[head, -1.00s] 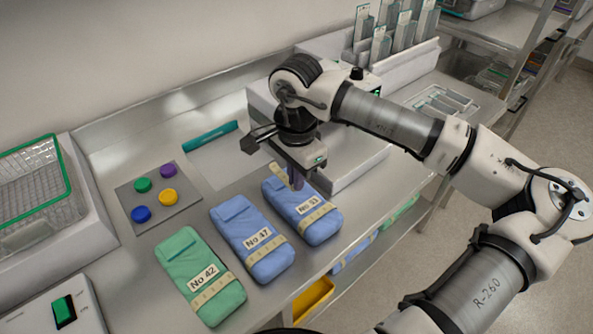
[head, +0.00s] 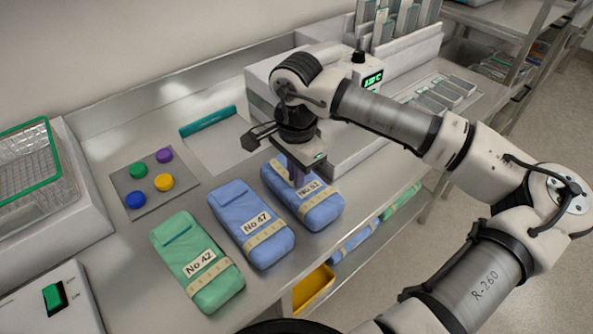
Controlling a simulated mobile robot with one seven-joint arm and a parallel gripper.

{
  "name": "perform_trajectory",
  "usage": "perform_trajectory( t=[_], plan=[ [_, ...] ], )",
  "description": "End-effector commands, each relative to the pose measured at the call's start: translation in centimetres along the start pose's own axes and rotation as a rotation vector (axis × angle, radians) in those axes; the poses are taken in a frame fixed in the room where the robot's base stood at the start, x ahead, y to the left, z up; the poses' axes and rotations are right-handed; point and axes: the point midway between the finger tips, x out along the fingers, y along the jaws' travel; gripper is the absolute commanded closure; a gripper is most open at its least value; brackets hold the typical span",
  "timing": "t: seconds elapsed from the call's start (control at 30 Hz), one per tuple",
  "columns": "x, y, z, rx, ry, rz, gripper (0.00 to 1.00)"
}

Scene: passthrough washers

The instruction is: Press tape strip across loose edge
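A blue wrapped pack (head: 318,212) lies at the right end of a row of three, with a number label partly covered by my gripper and a cream tape band near its front end. My gripper (head: 297,180) points down at the rear half of this pack, its tips at or just above the top surface. I cannot tell contact or finger gap from this angle. No loose tape strip shows now; the pack's rear edge is partly hidden by the gripper. The blue pack No 47 (head: 252,224) and green pack No 42 (head: 197,262) lie to the left, each banded with tape.
A grey plate with coloured buttons (head: 148,203) lies left of the packs. A teal bar (head: 208,121) lies behind them. A white machine with a green display (head: 373,79) stands behind my arm. A wire basket (head: 38,170) is at far left. The bench's front edge is close to the packs.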

Motion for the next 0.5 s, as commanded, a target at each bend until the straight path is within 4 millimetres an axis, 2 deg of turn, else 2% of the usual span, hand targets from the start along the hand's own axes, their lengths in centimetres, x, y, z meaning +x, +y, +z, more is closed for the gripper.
perform_trajectory(
  t=[0.1,0.3,0.5],
  plan=[
    [0.00,0.00,0.00,0.000,0.000,0.000,1.00],
    [0.01,0.00,0.01,0.000,0.000,0.000,0.71],
    [0.01,0.00,0.01,0.000,0.000,0.000,0.71]
  ],
)
